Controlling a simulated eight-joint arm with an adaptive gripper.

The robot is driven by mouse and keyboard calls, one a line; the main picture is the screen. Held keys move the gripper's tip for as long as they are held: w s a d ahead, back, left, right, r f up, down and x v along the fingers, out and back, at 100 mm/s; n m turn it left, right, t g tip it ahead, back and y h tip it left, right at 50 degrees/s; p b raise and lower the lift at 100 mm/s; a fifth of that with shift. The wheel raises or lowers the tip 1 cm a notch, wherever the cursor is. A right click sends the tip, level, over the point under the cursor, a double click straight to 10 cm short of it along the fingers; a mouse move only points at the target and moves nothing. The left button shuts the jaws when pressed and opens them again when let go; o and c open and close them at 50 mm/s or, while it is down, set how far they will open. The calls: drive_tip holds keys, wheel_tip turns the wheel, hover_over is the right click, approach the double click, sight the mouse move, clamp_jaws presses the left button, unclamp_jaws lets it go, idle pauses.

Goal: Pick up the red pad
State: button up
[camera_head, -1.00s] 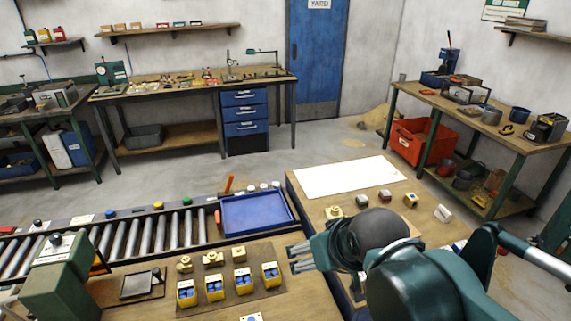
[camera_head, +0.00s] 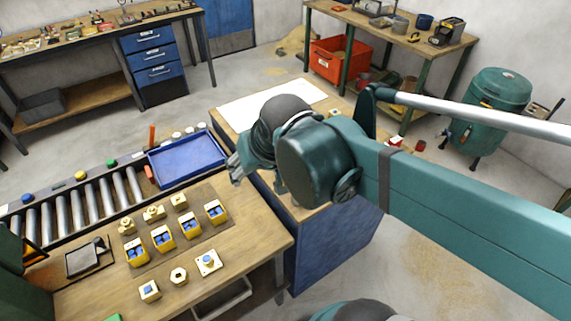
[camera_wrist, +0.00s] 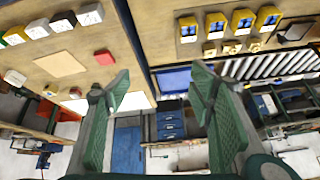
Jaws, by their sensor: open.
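A small red block (camera_wrist: 104,57), which looks like the red pad, lies on the wooden bench in the wrist view, left of my gripper's left finger. In the head view my arm covers that part of the bench, and I cannot make the pad out there. My gripper (camera_wrist: 158,75) is open, with nothing between its fingers. In the head view my gripper (camera_head: 236,168) hangs above the gap between the near bench and the bench with the white sheet, right of the blue tray (camera_head: 188,158).
Several pale blocks (camera_wrist: 63,23) stand in a row near the pad, beside a tan flat sheet (camera_wrist: 60,64). A white sheet (camera_head: 252,108) covers the back of that bench. Yellow boxes (camera_head: 162,237) and other parts stand on the near bench. A roller conveyor (camera_head: 92,197) runs at left.

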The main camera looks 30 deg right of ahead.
drive_tip(key=w+d+f+m+g+p, duration=0.2)
drive_tip(key=w+d+f+m+g, duration=0.15)
drive_tip(key=w+d+m, duration=0.6)
drive_tip(key=shift+w+d+f+m+g+p, duration=0.25)
drive_tip(key=shift+w+d+f+m+g, duration=0.2)
drive_tip(key=shift+w+d+f+m, duration=1.3)
drive_tip(key=shift+w+d+f+m+g+p, duration=0.2)
drive_tip(key=shift+w+d+f+m+g, duration=0.25)
drive_tip(key=shift+w+d+f, duration=1.45)
drive_tip(key=shift+w+d+f+m+g+p, duration=0.35)
drive_tip(key=shift+w+d+f+m, duration=0.6)
drive_tip(key=shift+d+f, duration=1.85)
drive_tip(key=shift+s+a+f, duration=0.15)
drive_tip(key=shift+a+f, duration=0.15)
drive_tip(key=shift+f, duration=1.3)
drive_tip(key=shift+f, duration=0.1)
